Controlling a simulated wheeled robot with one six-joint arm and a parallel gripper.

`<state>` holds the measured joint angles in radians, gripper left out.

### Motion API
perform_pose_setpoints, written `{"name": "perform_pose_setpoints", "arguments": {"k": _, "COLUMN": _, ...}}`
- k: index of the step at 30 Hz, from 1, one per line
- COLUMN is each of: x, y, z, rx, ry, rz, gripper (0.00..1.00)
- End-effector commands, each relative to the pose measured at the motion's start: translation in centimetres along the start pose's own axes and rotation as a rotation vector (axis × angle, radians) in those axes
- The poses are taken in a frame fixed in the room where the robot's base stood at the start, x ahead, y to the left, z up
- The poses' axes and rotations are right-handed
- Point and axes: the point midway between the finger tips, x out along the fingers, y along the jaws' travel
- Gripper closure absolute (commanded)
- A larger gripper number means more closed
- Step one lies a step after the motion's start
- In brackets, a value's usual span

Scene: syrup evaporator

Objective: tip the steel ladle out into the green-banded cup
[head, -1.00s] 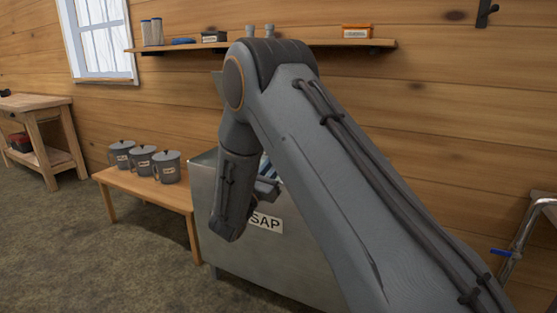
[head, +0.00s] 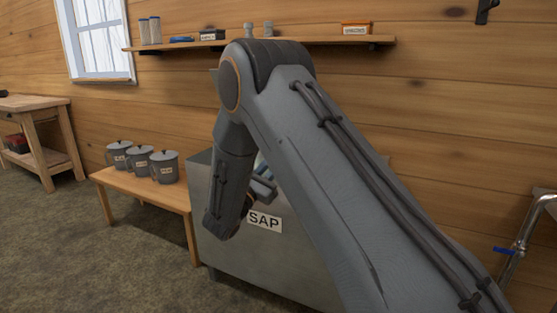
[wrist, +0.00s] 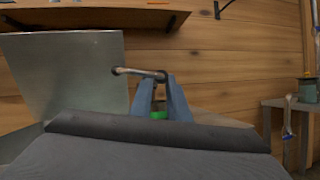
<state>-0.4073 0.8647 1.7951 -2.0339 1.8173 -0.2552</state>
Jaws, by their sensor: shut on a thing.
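In the wrist view my gripper (wrist: 160,84) has its two blue-grey fingers shut on a thin metal handle (wrist: 138,71), which I take to be the steel ladle's. The handle crosses at the fingertips and sticks out to the left; the ladle's bowl is not visible. A small green patch (wrist: 158,115) shows between the fingers, and I cannot tell what it belongs to. A greenish can-like vessel (wrist: 307,90) stands at the right edge, cut off; I cannot tell whether it is the green-banded cup. In the head view my arm hides most of the gripper.
A steel tank labelled SAP (head: 225,240) stands beneath my arm. Left of it, a low wooden bench (head: 150,193) bears three lidded grey pots (head: 165,168). A wall shelf (head: 330,42) holds small items. A steel pipe with a blue-handled valve (head: 505,250) is at the right.

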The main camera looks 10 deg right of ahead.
Motion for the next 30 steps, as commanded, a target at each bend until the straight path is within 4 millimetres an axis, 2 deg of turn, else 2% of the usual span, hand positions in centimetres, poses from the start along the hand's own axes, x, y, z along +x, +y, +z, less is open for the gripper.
{"name": "perform_pose_setpoints", "arguments": {"k": 30, "x": -0.33, "y": -0.4, "z": -0.59, "rx": 0.165, "ry": -0.022, "rz": -0.073, "gripper": 1.0}}
